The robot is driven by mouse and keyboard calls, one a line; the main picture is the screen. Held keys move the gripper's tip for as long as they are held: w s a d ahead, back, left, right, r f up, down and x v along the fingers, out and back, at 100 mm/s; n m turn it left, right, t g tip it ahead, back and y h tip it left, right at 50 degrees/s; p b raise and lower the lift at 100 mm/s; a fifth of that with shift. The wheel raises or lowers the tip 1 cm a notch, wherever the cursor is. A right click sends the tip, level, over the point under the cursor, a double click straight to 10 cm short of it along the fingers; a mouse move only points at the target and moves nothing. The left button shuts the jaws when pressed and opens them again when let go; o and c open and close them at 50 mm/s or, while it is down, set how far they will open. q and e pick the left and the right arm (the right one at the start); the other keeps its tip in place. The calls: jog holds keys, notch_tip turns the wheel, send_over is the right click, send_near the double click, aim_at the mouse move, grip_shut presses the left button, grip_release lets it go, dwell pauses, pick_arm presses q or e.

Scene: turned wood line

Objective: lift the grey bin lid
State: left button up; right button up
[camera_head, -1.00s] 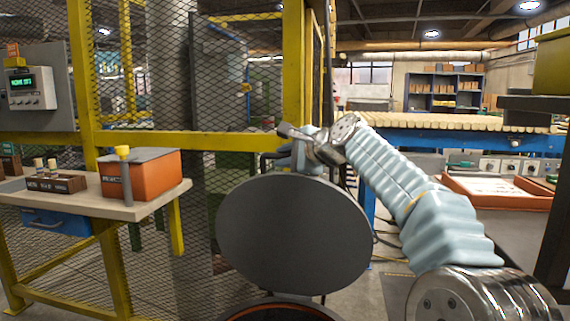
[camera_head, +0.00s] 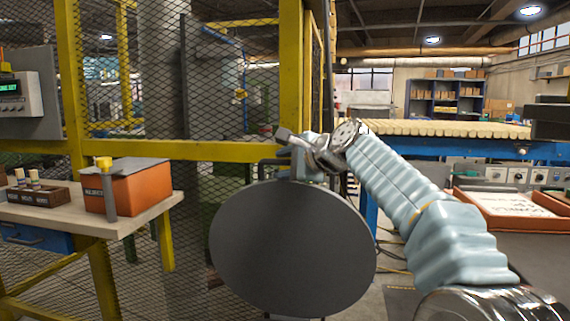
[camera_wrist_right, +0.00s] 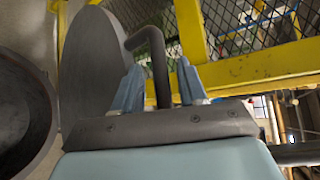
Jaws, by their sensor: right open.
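The grey bin lid (camera_head: 292,250) is a round dark grey disc standing steeply tilted up in the middle of the head view. The round dark bin opening (camera_wrist_right: 22,115) lies left of the lid in the wrist view. My left gripper is out of view.
A yellow-framed mesh fence (camera_head: 190,150) stands behind the lid. At left is a worktable (camera_head: 130,222) with an orange box (camera_head: 142,188). At right are a roller conveyor (camera_head: 440,132) and an orange tray (camera_head: 505,222) with white contents.

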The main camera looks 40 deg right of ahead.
jog(key=shift+r, duration=0.1)
jog(key=shift+s+a, duration=0.1)
jog(key=shift+s, duration=0.15)
jog(key=b+v, duration=0.2)
jog(key=v, duration=1.1)
jog(key=shift+s, duration=0.15)
jog(key=shift+r, duration=0.1)
